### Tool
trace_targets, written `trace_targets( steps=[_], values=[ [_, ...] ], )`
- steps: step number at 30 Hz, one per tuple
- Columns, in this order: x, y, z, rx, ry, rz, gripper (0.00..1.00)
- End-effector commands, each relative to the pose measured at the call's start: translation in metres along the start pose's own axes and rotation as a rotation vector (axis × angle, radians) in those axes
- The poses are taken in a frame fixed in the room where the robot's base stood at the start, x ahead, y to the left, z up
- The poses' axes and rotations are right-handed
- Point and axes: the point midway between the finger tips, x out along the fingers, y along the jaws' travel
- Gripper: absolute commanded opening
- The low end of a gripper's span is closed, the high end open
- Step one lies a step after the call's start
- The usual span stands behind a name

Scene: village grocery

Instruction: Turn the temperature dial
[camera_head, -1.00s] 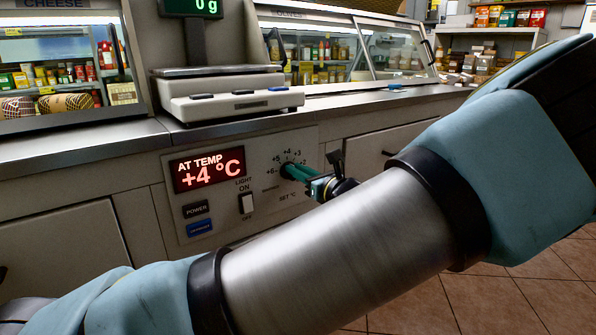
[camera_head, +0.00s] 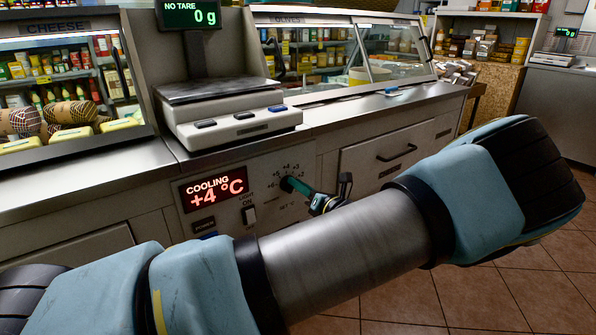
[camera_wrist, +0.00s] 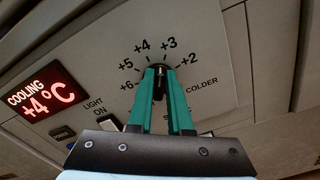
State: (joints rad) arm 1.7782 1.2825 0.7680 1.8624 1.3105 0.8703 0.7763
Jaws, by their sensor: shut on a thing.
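The temperature dial (camera_wrist: 159,84) is a dark knob on a pale panel (camera_wrist: 205,55), ringed by a printed scale from about +6 to +2, with COLDER at the right. My gripper (camera_wrist: 160,74) is shut on the dial, one green finger on each side. The pointer is mostly hidden by the fingers; the dial's top lies below the gap between +4 and +3. In the head view my gripper (camera_head: 290,184) reaches the dial, which it covers there. A red display (camera_head: 215,189) left of the dial reads COOLING +4 °C; it also shows in the wrist view (camera_wrist: 42,95).
A white light switch (camera_head: 249,215) sits between display and dial. A scale (camera_head: 230,115) stands on the metal counter (camera_head: 345,115) above. A cheese case (camera_head: 75,85) is at left, and a drawer handle (camera_head: 397,153) is right of the panel.

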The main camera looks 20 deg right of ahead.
Motion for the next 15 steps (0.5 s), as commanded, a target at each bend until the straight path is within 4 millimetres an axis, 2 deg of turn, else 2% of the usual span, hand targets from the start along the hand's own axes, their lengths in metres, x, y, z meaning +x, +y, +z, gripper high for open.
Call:
trace_targets(
  steps=[6, 15],
  values=[
    [-0.0002, 0.0, 0.0019, 0.108, -0.001, 0.001, 0.0],
    [-0.0002, -0.0024, -0.0003, 0.167, 0.0, 0.001, 0.0]
  ],
)
